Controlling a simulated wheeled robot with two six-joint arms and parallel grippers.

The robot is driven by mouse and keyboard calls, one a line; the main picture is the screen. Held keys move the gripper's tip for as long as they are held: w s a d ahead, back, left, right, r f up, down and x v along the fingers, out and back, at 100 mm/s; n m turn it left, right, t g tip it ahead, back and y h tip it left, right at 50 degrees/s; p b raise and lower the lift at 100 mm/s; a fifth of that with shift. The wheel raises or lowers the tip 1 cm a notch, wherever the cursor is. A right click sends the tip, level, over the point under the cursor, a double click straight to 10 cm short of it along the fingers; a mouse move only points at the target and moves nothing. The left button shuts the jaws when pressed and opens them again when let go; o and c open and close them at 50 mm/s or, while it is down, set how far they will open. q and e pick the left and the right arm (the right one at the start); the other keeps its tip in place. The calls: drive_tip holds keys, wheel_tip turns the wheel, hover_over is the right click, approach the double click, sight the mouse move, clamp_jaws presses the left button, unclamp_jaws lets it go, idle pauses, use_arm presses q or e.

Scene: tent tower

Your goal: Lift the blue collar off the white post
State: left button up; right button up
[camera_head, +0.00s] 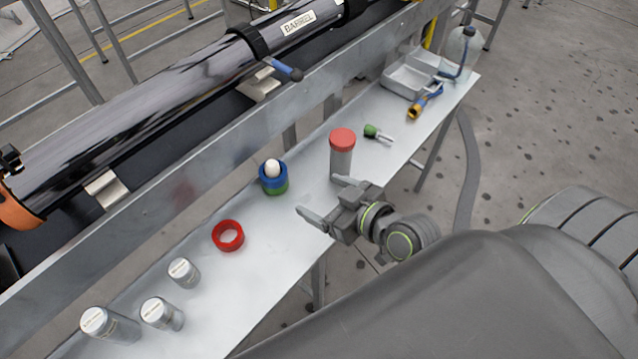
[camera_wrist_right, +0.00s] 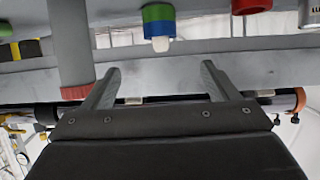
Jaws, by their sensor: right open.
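The white post (camera_head: 272,167) shows as a rounded white tip, with the blue collar (camera_head: 272,177) around it. A green collar (camera_head: 274,188) sits directly under the blue one. In the right wrist view the blue collar (camera_wrist_right: 158,12), the green collar (camera_wrist_right: 158,28) and the white post tip (camera_wrist_right: 161,44) appear upside down, ahead of the fingers. My right gripper (camera_head: 322,197) is open and empty, to the right of and nearer than the stack, with a gap between them. It also shows in the right wrist view (camera_wrist_right: 158,80). My left gripper is not in view.
A red ring (camera_head: 228,236) and several silver canisters (camera_head: 184,272) stand left on the metal bench (camera_head: 290,235). A red-capped grey cylinder (camera_head: 341,155) stands close beyond my right gripper. A green-handled tool (camera_head: 372,131) and grey trays (camera_head: 408,78) lie farther right. A long black barrel (camera_head: 150,115) runs behind.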

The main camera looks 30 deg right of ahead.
sight(273, 165)
drive_tip(key=x, duration=1.7)
drive_tip(key=shift+w+a+r, duration=0.1)
drive_tip(key=shift+a+r, duration=0.05)
drive_tip(key=shift+r, duration=0.25)
drive_tip(key=shift+w+f, duration=0.1)
drive_tip(key=shift+w, duration=0.15)
drive_tip(key=shift+c, duration=0.3)
drive_tip(key=c, duration=1)
drive_tip(key=shift+r+p, duration=1.1)
drive_tip(key=shift+r, duration=0.15)
drive_tip(key=shift+r+p, duration=2.4)
drive_tip(key=shift+p, duration=0.1)
